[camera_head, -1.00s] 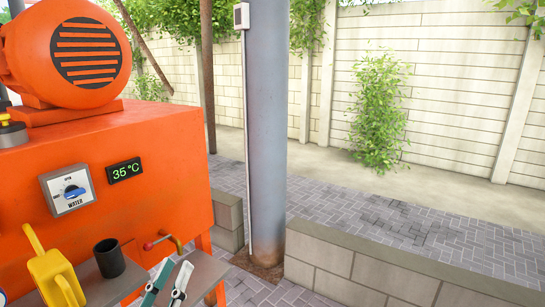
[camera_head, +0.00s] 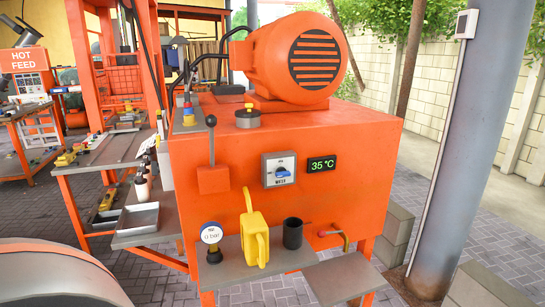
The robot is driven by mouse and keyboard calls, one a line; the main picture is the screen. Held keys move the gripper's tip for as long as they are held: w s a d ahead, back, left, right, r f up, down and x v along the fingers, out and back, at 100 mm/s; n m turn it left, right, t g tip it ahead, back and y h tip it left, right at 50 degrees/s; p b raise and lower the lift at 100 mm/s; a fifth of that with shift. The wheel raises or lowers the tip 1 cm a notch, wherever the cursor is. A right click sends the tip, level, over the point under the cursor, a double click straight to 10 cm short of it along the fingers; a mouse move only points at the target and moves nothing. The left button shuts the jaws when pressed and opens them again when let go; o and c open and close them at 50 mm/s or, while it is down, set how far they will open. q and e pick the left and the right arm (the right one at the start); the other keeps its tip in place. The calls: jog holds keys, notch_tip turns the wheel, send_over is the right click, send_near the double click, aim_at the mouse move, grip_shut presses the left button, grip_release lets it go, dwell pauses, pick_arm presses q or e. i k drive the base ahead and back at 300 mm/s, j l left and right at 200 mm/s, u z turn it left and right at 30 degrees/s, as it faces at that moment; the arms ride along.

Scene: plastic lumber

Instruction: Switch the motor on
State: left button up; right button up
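The orange motor (camera_head: 268,62) with a black slotted end sits on top of an orange machine cabinet (camera_head: 350,140). On the cabinet's front are a rotary switch with a blue knob (camera_head: 281,172), with lettering below that seems to read WATER, and a green 35 °C display (camera_head: 322,165). A dark-knobbed lever (camera_head: 211,145) stands upright from an orange box at the front's left. Neither gripper is in view.
A gauge (camera_head: 211,233) reads 0 bar. A red-knobbed pipe (camera_head: 334,233) and lower plate (camera_head: 345,278) project at right. A pole (camera_head: 470,140) stands right; workbenches (camera_head: 110,150) stand left.

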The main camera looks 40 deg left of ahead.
aim_at(155, 167)
jog(key=j+u, duration=0.15)
jog(key=u, duration=1.8)
jog(key=j+z, duration=0.25)
jog(key=j, duration=0.45)
jog(key=j+z, duration=0.2)
jog(key=j, duration=0.45)
jog(key=k, duration=0.05)
